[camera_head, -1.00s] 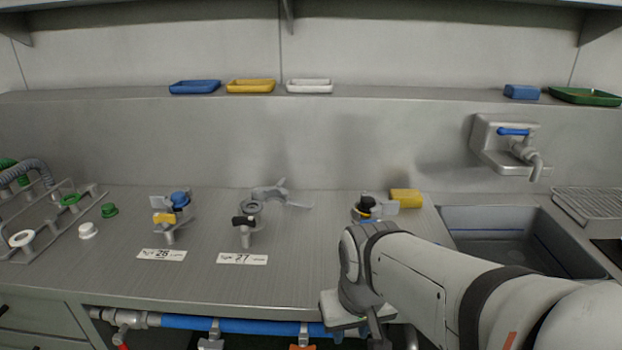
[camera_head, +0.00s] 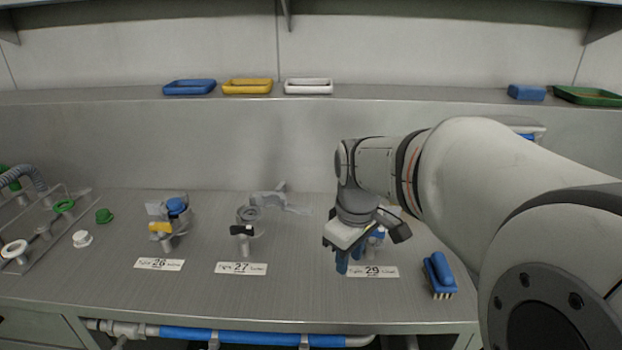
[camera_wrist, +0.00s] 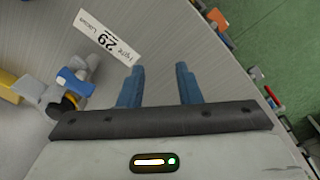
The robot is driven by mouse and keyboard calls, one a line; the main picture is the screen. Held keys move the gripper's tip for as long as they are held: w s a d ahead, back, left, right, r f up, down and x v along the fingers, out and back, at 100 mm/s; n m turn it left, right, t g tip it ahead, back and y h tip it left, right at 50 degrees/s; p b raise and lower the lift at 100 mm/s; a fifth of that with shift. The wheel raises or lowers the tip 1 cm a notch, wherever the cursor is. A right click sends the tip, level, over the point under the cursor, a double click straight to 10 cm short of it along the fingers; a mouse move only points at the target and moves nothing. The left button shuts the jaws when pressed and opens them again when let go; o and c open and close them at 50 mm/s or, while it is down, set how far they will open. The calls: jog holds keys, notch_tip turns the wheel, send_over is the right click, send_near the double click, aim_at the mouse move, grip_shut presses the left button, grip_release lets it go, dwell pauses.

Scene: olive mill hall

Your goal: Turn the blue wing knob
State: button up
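My gripper (camera_head: 348,260) has blue fingers and is over the bench, close to the label 29 plate (camera_head: 371,272). In the wrist view its two fingers (camera_wrist: 159,85) stand apart with nothing between them. A fitting with a blue wing-shaped knob (camera_wrist: 75,82) is left of the fingers in the wrist view, beside the label 29 plate (camera_wrist: 109,38), apart from the gripper. In the head view the fitting is mostly hidden behind my gripper, with a bit of blue knob (camera_head: 377,235) showing.
Fitting 27 (camera_head: 243,229) has a black lever. A blue brush (camera_head: 440,274) lies right of label 29. In the wrist view, a yellow block (camera_wrist: 8,88) is at the left edge. My arm covers the sink area.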

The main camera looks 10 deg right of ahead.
aim_at(380, 233)
jog(key=w+d+r+n+p, duration=0.1)
jog(key=w+d+n, duration=0.1)
jog(key=w+d, duration=0.1)
jog(key=w+d+r+n+p, duration=0.1)
jog(key=w+d+r+n, duration=0.1)
jog(key=w+d+n, duration=0.1)
jog(key=w+d+r+n+g, duration=0.1)
jog(key=w+d+r+n, duration=0.1)
jog(key=w+d+n, duration=0.1)
jog(key=shift+w+d+p, duration=0.2)
jog(key=shift+w+p, duration=0.15)
jog(key=shift+p, duration=0.05)
jog(key=shift+f, duration=0.3)
notch_tip(380, 233, down, 7)
jog(key=shift+f+b, duration=0.1)
jog(key=shift+b, duration=0.25)
grip_shut()
jog(key=shift+d, duration=0.25)
jog(key=shift+a, duration=0.2)
